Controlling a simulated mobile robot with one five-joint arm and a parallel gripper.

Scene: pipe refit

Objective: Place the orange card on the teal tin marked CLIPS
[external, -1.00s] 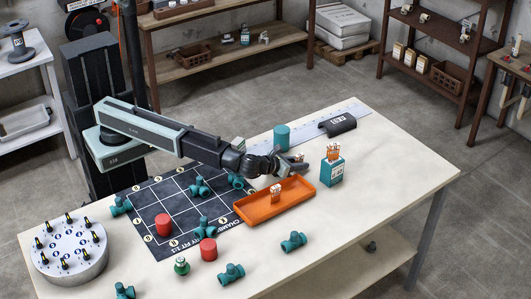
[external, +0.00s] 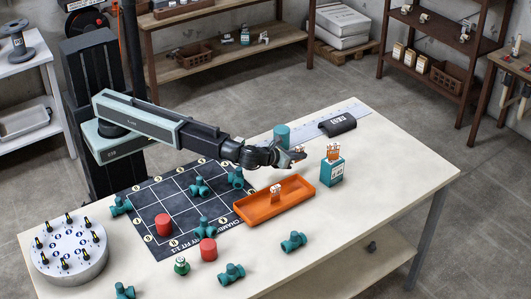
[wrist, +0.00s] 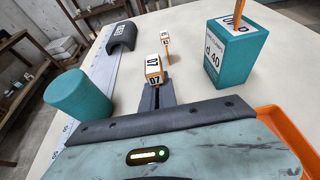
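My gripper (external: 297,157) is above the table's far side, between the teal cylinder and the teal box. Its dark fingers are closed together on an orange card with white labels marked 07 (wrist: 155,70). A plain teal cylinder (external: 281,134), tin-like, stands behind the gripper; it is at left in the wrist view (wrist: 78,108), with no marking visible. A teal box (external: 332,172) stands right of the gripper with orange cards (external: 333,152) upright in it. I see no CLIPS mark on either.
An orange tray (external: 250,216) lies in front of the gripper with a small orange-white piece (external: 276,190) in it. The dark grid mat (external: 150,196) holds teal fittings and red cylinders. The right table corner is clear.

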